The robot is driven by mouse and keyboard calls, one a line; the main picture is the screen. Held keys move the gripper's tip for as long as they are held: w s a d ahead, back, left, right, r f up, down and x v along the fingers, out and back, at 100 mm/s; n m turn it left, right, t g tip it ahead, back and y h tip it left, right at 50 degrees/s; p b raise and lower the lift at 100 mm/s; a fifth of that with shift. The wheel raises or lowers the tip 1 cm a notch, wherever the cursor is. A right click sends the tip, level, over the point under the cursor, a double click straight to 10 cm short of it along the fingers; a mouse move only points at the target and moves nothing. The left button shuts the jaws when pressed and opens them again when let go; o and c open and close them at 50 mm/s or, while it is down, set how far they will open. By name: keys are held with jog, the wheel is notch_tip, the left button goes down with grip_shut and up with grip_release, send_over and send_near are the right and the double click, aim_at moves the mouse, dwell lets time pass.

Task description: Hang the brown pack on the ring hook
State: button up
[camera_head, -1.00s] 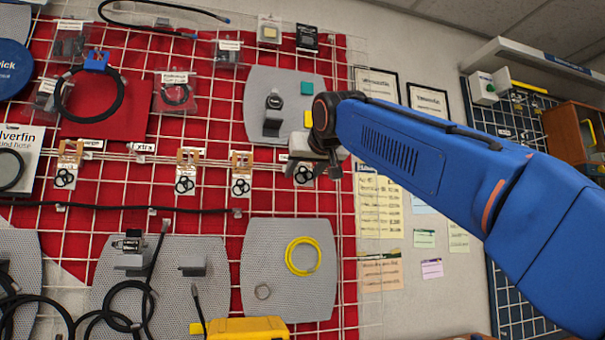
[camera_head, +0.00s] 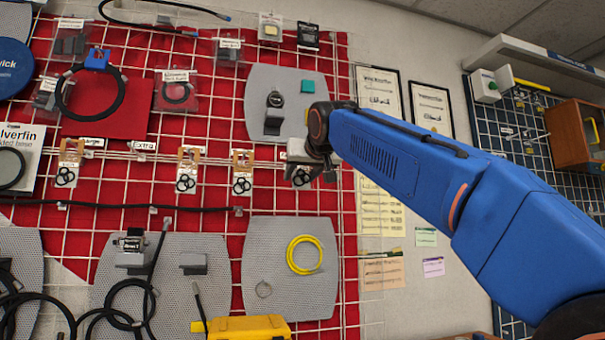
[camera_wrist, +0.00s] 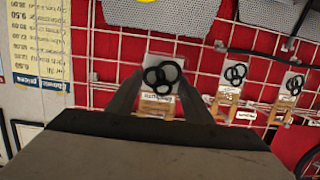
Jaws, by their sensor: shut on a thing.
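The brown pack is a clear bag of black rings with a brown header card. It shows in the wrist view (camera_wrist: 158,78), between the two fingers of my gripper (camera_wrist: 160,88), which is shut on it. In the head view, my gripper (camera_head: 303,158) is in front of the right part of the wire grid, and the pack's black rings (camera_head: 301,178) show just below it. The gripper hides most of the pack there. The ring hook behind it is hidden, so I cannot tell whether the pack touches it.
Similar brown-topped packs hang in a row on the rail to the left (camera_head: 242,175) (camera_head: 187,172) (camera_head: 69,165). A grey panel (camera_head: 260,95) is above the gripper, and another with a yellow coil (camera_head: 304,255) is below. Papers (camera_head: 380,205) are on the wall to the right.

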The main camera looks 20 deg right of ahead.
jog(key=shift+x, duration=2.95)
jog(key=shift+r, duration=0.1)
jog(key=o, duration=1.1)
jog(key=v, duration=1.7)
jog(key=shift+s, duration=0.2)
jog(key=shift+r, duration=0.1)
